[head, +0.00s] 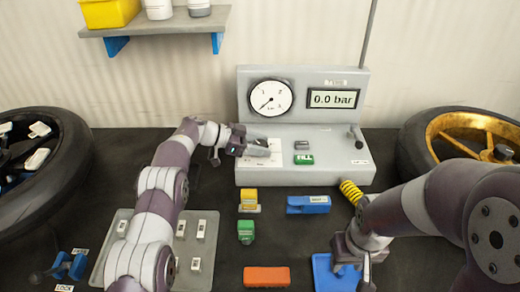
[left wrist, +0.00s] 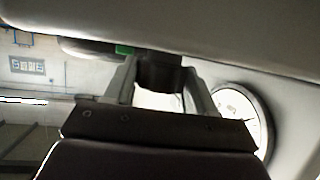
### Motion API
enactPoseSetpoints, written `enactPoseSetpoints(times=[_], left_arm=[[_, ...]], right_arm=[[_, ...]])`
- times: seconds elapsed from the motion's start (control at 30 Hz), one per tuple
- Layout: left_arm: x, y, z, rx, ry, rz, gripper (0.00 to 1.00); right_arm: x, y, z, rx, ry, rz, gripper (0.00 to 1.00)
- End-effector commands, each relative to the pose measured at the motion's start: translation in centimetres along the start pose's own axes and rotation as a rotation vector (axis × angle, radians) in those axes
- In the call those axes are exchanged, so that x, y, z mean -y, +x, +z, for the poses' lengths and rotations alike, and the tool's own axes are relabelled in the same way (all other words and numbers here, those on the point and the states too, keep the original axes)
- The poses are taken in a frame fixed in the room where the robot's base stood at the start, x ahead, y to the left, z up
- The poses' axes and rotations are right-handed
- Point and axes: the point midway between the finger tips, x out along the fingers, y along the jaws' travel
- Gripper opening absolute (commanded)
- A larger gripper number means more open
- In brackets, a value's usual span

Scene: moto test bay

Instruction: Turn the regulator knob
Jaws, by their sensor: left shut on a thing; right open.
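The grey test panel (head: 320,95) stands at the back centre. Its round gauge (head: 270,98) has its needle at the low end, and its display (head: 333,99) reads 0.0 bar. My left gripper (head: 266,148) is at the panel's left front, below the gauge, and hides what it holds in the head view. In the left wrist view, my left gripper (left wrist: 160,90) is shut on a dark round knob (left wrist: 160,72), seemingly the regulator knob. The gauge also shows there (left wrist: 240,115). My right gripper (head: 352,262) is open, low over a blue tray (head: 328,277).
Right of my left gripper are a green FILL button (head: 304,160) and a small black lever (head: 356,136). In front lie a yellow block (head: 249,198), green block (head: 246,230), blue block (head: 308,204), yellow spring (head: 350,192) and orange block (head: 266,277). Wheels stand on both sides.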

Motion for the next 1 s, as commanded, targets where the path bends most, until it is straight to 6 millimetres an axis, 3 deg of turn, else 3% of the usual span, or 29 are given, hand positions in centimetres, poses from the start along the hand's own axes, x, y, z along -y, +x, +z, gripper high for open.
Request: enactPoseSetpoints(times=[0.37, 0.4, 0.47, 0.77, 0.87, 1.0], left_arm=[[0.0, 0.0, -0.1, -0.002, 0.001, 0.003, 0.24], [0.0, 0.0, -0.2, -0.002, 0.002, 0.003, 0.58], [0.0, 0.0, -0.2, -0.002, 0.002, 0.003, 0.76], [0.0, -0.2, -0.1, -0.001, 0.001, 0.003, 0.76], [0.1, -1.6, -0.2, -0.001, 0.003, 0.001, 0.76], [0.1, -5.3, -0.1, -0.001, 0.001, -0.002, 0.76]], right_arm=[[0.0, 0.1, 0.0, 0.0, 0.0, 0.0, 0.43], [0.0, 0.1, 0.0, 0.0, 0.0, 0.0, 0.43], [0.0, 0.1, 0.0, 0.0, 0.0, 0.0, 0.43], [0.0, 0.1, 0.0, 0.0, 0.0, 0.0, 0.43], [0.0, 0.1, 0.0, 0.0, 0.0, 0.0, 0.43], [0.0, 0.3, 0.0, 0.0, 0.0, 0.0, 0.43]])
